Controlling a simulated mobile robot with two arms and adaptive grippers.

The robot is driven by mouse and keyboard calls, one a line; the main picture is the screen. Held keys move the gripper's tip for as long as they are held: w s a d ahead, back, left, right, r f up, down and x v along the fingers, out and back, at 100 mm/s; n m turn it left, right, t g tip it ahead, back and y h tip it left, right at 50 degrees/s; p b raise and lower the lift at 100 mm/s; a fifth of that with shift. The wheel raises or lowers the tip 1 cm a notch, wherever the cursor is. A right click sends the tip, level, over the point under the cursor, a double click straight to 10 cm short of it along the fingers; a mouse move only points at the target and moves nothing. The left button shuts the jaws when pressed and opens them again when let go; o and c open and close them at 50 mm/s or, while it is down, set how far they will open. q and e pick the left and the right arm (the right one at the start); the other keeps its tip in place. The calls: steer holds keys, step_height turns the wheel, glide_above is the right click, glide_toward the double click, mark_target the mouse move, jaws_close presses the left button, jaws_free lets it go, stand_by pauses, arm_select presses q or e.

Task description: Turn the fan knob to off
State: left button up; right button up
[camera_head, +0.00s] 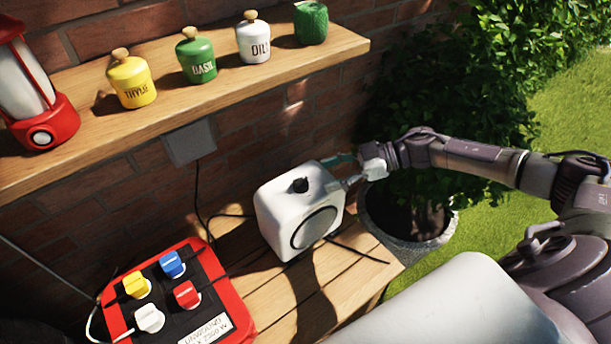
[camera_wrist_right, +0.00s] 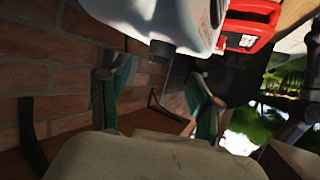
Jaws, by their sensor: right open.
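The white box-shaped fan (camera_head: 272,218) stands on the wooden bench, its round grille facing the front right. A small dark knob (camera_head: 299,185) sits on its top face. My right gripper (camera_head: 338,172) is at the fan's upper right, open and empty, beside the knob and apart from it. In the right wrist view the fan's white body (camera_wrist_right: 140,18) is at the top, and a short dark cylinder that looks like the knob (camera_wrist_right: 162,50) points down between the open teal-padded fingers (camera_wrist_right: 158,72). The knob's exact setting is too small to tell. My left gripper is out of view.
A red power box (camera_head: 215,290) with several coloured plugs lies left of the fan. A shelf (camera_head: 200,110) above holds a red lantern (camera_head: 38,105) and several jars. A brick wall is behind. A planter (camera_head: 435,238) stands right of the bench (camera_head: 275,300). A dark cable runs by the fan.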

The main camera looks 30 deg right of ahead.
mark_target(304, 182)
steer(key=p+x, duration=0.1)
steer(key=x, duration=0.5)
steer(key=shift+w+a+f, duration=0.1)
steer(key=shift+a, duration=0.2)
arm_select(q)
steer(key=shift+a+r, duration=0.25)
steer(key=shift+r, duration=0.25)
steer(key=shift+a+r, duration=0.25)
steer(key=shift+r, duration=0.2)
arm_select(e)
steer(key=c, duration=1.1)
steer(key=shift+c, duration=0.2)
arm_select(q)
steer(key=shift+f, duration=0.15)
